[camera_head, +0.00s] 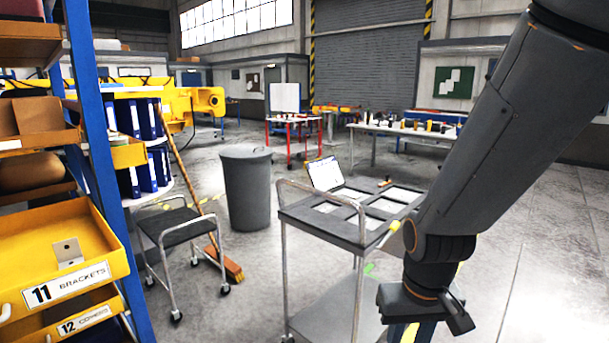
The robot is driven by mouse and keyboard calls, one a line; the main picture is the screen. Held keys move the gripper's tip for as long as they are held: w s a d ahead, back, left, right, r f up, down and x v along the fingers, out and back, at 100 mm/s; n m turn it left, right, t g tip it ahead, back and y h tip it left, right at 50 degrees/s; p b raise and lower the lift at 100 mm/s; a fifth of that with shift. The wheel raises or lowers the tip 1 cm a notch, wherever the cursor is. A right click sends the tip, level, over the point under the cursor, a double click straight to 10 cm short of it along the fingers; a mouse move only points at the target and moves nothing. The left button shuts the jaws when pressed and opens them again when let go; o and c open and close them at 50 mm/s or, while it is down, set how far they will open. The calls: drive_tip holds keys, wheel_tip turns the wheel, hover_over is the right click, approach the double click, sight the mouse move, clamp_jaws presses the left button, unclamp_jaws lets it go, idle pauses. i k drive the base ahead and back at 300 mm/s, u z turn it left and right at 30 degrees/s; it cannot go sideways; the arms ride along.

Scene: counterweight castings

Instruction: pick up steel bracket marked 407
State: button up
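A grey metal bracket (68,252) with a hole in its upright face stands in the yellow bin (95,256) labelled "11 BRACKETS" on the shelf rack at left. No number can be read on it, so I cannot tell if it is marked 407. The bin's front wall and label hide part of the bin's inside. My gripper (425,306) hangs at the lower right, beyond the cart's right side in the picture and far from the bin. Its fingers are not clear enough to show whether it is open. I see nothing held in it.
A grey cart (345,237) with trays and a propped-up sheet stands in the middle. A small trolley (178,228), a broom (233,270) and a grey bin (247,192) stand between rack and cart. The rack's blue post (95,150) rises beside the yellow bin. Floor at right is clear.

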sight(69, 252)
drive_tip(key=u, duration=0.5)
drive_tip(key=k, duration=1.2)
drive_tip(key=u, duration=1.8)
drive_tip(key=i, duration=2)
drive_tip(key=z, duration=0.95)
